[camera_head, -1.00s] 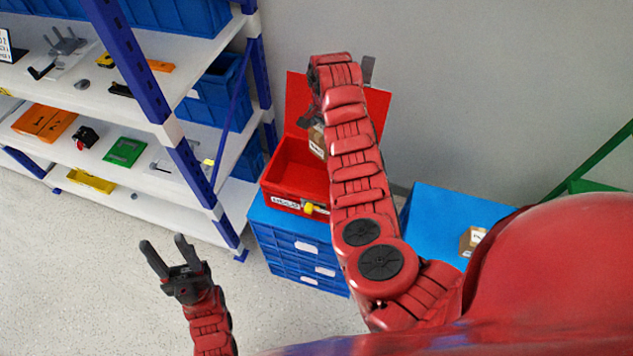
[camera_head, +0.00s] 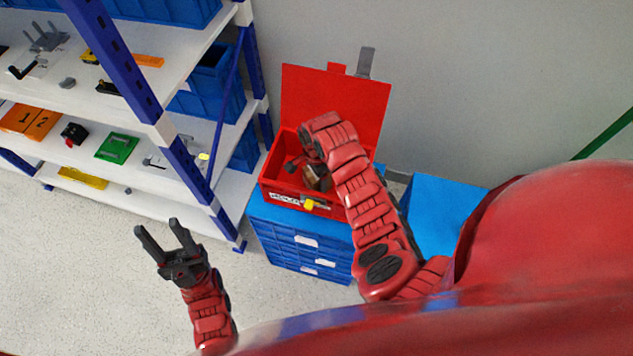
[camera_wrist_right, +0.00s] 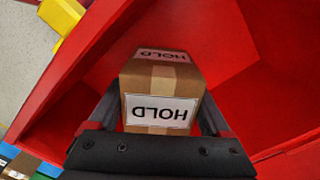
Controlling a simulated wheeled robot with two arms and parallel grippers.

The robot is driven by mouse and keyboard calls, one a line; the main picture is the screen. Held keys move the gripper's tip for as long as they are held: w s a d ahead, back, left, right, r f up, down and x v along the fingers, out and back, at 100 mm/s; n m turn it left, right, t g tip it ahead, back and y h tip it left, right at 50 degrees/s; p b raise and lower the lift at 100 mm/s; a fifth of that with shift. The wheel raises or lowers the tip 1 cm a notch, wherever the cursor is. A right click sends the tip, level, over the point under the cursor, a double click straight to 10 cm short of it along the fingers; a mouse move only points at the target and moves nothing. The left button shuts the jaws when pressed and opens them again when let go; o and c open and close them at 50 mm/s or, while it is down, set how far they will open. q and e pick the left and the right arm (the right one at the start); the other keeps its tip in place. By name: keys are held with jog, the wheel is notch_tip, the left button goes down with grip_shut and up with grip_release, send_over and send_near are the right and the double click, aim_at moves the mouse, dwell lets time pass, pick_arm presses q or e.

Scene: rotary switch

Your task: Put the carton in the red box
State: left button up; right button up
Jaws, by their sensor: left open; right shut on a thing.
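The red box (camera_head: 283,185) stands open on a blue crate stack, its lid (camera_head: 300,95) raised against the wall side. My right gripper (camera_wrist_right: 160,120) is shut on the carton (camera_wrist_right: 163,82), a brown box with tape and white "HOLD" labels. In the head view the carton (camera_head: 318,178) is inside the outline of the red box, partly hidden by my right arm. In the right wrist view red walls surround it; I cannot tell whether it touches the floor of the box. My left gripper (camera_head: 160,238) is open and empty, above the floor at the lower left.
Blue crates (camera_head: 300,245) support the red box. Another blue surface (camera_head: 440,210) lies to its right. A shelf rack (camera_head: 190,170) with blue bins and small parts stands at the left. A yellow latch (camera_head: 309,204) is on the box front. Open floor lies at the lower left.

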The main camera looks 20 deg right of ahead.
jog(key=shift+f, duration=1.7)
jog(key=o, duration=1.4)
jog(key=shift+f, duration=0.15)
notch_tip(320, 180, up, 7)
jog(key=shift+w+d+r+b, duration=0.1)
jog(key=shift+r+b, duration=0.05)
jog(key=shift+b, duration=0.5)
notch_tip(320, 180, up, 5)
jog(key=shift+r+p, duration=0.1)
jog(key=shift+p, duration=1.05)
